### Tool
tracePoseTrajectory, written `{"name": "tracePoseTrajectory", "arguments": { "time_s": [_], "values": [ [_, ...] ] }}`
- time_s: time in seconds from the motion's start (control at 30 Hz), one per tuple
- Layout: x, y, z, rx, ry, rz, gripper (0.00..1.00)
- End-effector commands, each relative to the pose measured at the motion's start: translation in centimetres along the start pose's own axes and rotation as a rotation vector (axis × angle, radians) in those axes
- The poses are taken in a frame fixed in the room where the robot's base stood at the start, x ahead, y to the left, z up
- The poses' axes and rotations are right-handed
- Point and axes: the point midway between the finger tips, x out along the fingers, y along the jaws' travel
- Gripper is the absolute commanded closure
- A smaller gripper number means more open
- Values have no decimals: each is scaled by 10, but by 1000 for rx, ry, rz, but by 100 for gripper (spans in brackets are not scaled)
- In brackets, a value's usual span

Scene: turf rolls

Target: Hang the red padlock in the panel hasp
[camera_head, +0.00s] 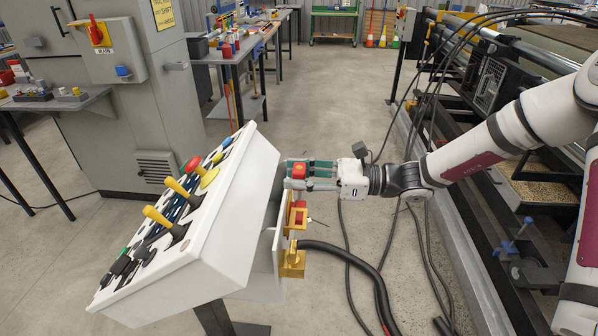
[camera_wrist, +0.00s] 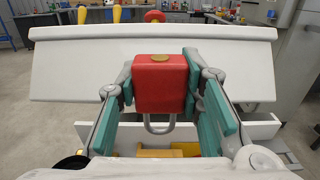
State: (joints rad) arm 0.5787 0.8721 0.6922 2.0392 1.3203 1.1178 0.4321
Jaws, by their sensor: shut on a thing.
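My gripper (camera_head: 302,175) is shut on the red padlock (camera_head: 298,169), beside the right side of the tilted white control console (camera_head: 250,205). In the wrist view the red padlock (camera_wrist: 160,85) sits between the two teal finger pads, with a brass disc on its face. Its grey shackle (camera_wrist: 160,128) points down toward the bottom of the picture. Below the gripper in the head view, a yellow and red fitting (camera_head: 297,216) is on the console's side, above a brass-coloured block (camera_head: 292,262). I cannot tell clearly which part is the hasp. Yellow parts (camera_wrist: 160,153) show below the shackle.
A thick black cable (camera_head: 345,258) runs from the brass-coloured block across the floor. The console's top has yellow levers (camera_head: 160,215) and buttons. A grey cabinet (camera_head: 110,90) stands behind left, and a dark machine frame (camera_head: 480,210) at right. Floor between is mostly clear.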

Motion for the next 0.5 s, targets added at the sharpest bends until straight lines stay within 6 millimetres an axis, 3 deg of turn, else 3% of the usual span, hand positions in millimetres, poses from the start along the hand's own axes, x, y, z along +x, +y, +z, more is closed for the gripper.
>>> {"name": "tracePoseTrajectory", "arguments": {
  "time_s": [0.5],
  "values": [
    [0,0,-45,1,-1,1,97]
  ]
}}
